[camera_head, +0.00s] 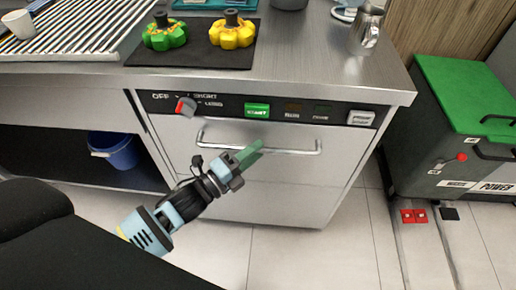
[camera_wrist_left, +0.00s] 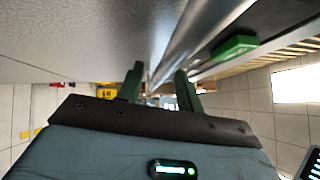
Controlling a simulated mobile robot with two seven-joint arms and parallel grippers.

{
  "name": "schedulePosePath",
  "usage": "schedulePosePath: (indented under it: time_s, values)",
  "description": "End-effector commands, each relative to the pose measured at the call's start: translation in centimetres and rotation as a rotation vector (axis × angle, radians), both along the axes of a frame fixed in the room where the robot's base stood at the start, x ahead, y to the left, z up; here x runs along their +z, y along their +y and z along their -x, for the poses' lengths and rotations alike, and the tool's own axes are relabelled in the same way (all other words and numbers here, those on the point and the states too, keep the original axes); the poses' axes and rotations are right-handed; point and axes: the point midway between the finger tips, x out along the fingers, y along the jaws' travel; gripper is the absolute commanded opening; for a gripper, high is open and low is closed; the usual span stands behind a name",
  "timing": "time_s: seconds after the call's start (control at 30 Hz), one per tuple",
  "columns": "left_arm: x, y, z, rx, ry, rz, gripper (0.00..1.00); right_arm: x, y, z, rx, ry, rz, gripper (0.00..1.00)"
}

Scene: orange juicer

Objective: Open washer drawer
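The washer (camera_head: 262,185) is a steel under-counter machine with a dark control strip, and its front panel is shut. A horizontal silver bar handle (camera_head: 300,151) runs across the front; it also shows large in the left wrist view (camera_wrist_left: 196,35). My left gripper (camera_head: 249,154) is at the left half of this handle, with its green fingers overlapping the bar. In the left wrist view my left gripper (camera_wrist_left: 160,90) has its fingers apart, and the bar runs toward the gap between them. Contact with the bar cannot be told. My right gripper is not in view.
A red-marked knob (camera_head: 186,106) and green start button (camera_head: 257,110) sit above the handle. A green-lidded box (camera_head: 465,95) stands at right. The tiled floor before the washer is clear.

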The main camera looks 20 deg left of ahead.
Motion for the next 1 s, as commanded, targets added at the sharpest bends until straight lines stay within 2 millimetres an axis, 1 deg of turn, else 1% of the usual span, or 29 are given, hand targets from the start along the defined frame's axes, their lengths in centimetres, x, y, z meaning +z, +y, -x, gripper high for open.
schedulePosePath:
  time_s: [0.03,0.13,0.47,0.73,0.77,1.0]
  values:
    - [0.1,-0.27,-0.49,0.001,0.0,0.002,0.36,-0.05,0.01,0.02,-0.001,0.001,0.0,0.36]
    - [0.18,-0.61,-1.07,0.001,0.0,0.001,0.36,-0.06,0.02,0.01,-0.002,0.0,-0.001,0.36]
    - [0.2,-0.79,-1.33,0.0,0.001,0.0,0.36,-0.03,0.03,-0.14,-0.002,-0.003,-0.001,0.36]
    - [0.2,-0.77,-1.32,0.0,0.001,0.0,0.02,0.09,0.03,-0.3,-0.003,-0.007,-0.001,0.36]
    - [0.2,-0.77,-1.32,0.0,0.001,0.0,0.0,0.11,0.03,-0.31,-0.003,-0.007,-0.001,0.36]
    - [0.2,-0.76,-1.31,0.0,0.001,0.0,0.0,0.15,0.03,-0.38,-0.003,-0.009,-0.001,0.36]
